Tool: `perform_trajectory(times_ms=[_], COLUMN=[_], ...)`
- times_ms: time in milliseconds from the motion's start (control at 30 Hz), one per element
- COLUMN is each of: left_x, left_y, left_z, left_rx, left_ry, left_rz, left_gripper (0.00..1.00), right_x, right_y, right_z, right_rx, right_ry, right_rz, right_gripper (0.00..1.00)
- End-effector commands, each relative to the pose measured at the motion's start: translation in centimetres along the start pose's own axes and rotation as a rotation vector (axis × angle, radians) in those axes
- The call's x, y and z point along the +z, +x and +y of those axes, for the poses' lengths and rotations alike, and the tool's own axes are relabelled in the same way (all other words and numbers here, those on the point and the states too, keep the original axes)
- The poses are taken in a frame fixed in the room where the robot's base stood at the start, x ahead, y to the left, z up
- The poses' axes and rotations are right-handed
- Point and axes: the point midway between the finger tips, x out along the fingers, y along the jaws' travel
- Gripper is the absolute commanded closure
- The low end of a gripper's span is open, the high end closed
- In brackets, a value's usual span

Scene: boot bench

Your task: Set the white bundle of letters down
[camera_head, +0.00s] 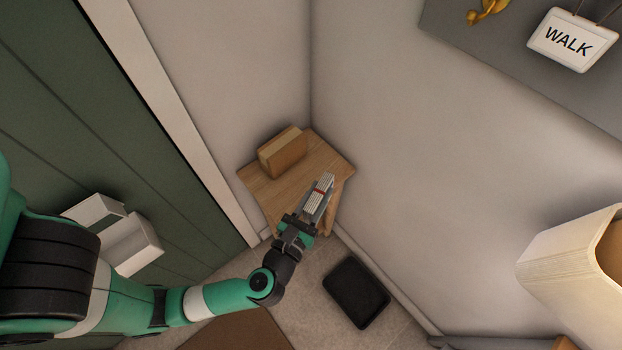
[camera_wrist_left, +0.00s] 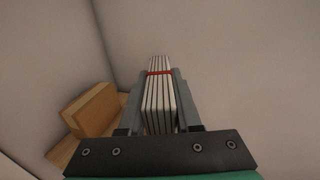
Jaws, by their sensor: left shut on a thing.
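The white bundle of letters (camera_head: 316,196), tied with a red band, is held between the fingers of my left gripper (camera_head: 309,205). In the left wrist view the bundle (camera_wrist_left: 158,106) stands between the two grey fingers of the gripper (camera_wrist_left: 158,100), its envelopes edge-on. In the head view the bundle overlaps the right side of a small wooden table (camera_head: 262,190) in the corner. I cannot tell how high above the tabletop it is. My right gripper is not in view.
A brown box-like holder (camera_head: 283,152) stands at the table's back left; it also shows in the left wrist view (camera_wrist_left: 92,111). Walls meet behind the table. A black tray (camera_head: 356,292) lies on the floor. A WALK sign (camera_head: 572,41) hangs at upper right.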

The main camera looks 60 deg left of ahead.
Motion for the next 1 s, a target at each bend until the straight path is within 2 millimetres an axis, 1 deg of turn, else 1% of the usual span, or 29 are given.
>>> perform_trajectory(times_ms=[67,167,367,433,500,600,700,867,933,1000], left_x=[-0.1,-0.8,-3.2,-4.2,-6.5,-8.2,-9.0,-9.0,-9.5,-10.5], left_y=[0.4,1.5,5.4,7.0,8.0,9.2,9.8,10.1,10.3,10.7], left_z=[0.3,1.5,5.0,6.3,7.0,7.9,8.4,8.5,8.8,9.2], left_rx=[0.004,0.009,0.013,0.013,0.007,0.004,0.002,-0.002,0.000,0.002], left_ry=[0.000,0.001,-0.001,-0.001,0.000,-0.001,0.000,0.000,0.000,-0.001], left_rz=[0.000,0.000,0.001,0.000,0.001,0.000,-0.001,-0.001,-0.001,0.000], left_gripper=[1.00,1.00,1.00,1.00,1.00,1.00,1.00,1.00,1.00,1.00], right_x=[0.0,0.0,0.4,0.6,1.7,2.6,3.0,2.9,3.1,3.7], right_y=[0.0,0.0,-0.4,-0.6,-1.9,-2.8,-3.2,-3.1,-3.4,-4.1], right_z=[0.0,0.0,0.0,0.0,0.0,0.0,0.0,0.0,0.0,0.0], right_rx=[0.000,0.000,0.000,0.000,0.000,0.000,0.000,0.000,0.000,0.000], right_ry=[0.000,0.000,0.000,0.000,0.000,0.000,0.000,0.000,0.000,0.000], right_rz=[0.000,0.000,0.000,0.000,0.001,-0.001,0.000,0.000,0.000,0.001], right_gripper=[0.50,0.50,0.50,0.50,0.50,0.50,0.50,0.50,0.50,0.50])
